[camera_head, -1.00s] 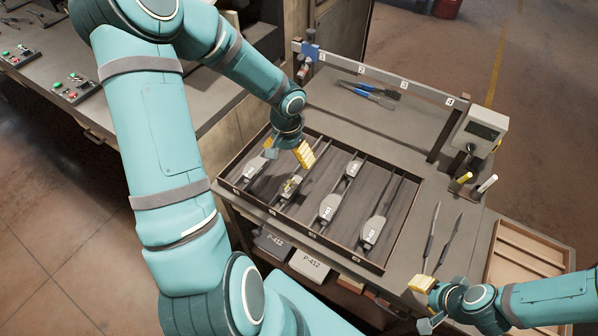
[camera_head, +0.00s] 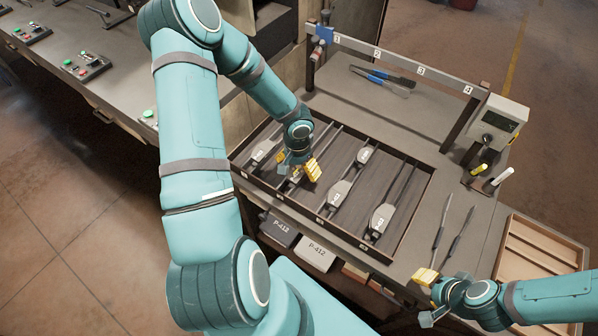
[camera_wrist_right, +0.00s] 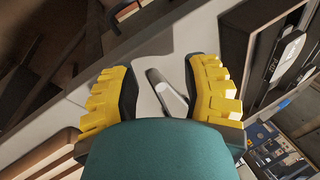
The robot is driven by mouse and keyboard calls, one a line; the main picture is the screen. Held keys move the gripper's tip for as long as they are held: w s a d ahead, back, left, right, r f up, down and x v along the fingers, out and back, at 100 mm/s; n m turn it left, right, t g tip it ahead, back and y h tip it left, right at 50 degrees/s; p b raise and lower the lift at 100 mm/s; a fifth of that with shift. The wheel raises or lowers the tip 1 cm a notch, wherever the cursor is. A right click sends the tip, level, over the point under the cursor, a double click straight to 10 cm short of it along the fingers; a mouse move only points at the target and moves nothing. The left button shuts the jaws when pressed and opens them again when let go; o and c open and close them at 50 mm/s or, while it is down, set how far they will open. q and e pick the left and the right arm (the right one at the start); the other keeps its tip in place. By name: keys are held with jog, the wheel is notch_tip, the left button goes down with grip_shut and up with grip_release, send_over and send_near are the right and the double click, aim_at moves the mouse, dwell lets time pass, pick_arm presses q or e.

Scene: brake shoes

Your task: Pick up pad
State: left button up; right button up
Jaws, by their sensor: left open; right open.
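Grey pads with white labels lie in a dark divided tray (camera_head: 392,250). One pad (camera_head: 264,152) is in the leftmost lane, one (camera_head: 338,193) in the third, with a smaller labelled piece (camera_head: 364,155) behind it, and one (camera_head: 381,218) in the rightmost. My left gripper (camera_head: 298,172) is open over the second lane, its yellow-padded finger to the right. It mostly hides the pad there; contact cannot be told. My right gripper (camera_head: 427,297) is open and empty near the table's front edge. Its spread yellow fingers show in the right wrist view (camera_wrist_right: 165,95).
Two thin dark tools (camera_head: 452,235) lie right of the tray. A wooden divided box (camera_head: 540,245) is at the right, and a grey display unit (camera_head: 499,122) stands behind. Blue-handled tools (camera_head: 383,80) lie at the back. Boxes marked P-412 (camera_head: 315,252) sit below the tray.

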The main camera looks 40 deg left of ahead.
pick_arm(q)
jog(key=shift+f, duration=0.4)
jog(key=shift+c, duration=0.2)
jog(key=c, duration=1.5)
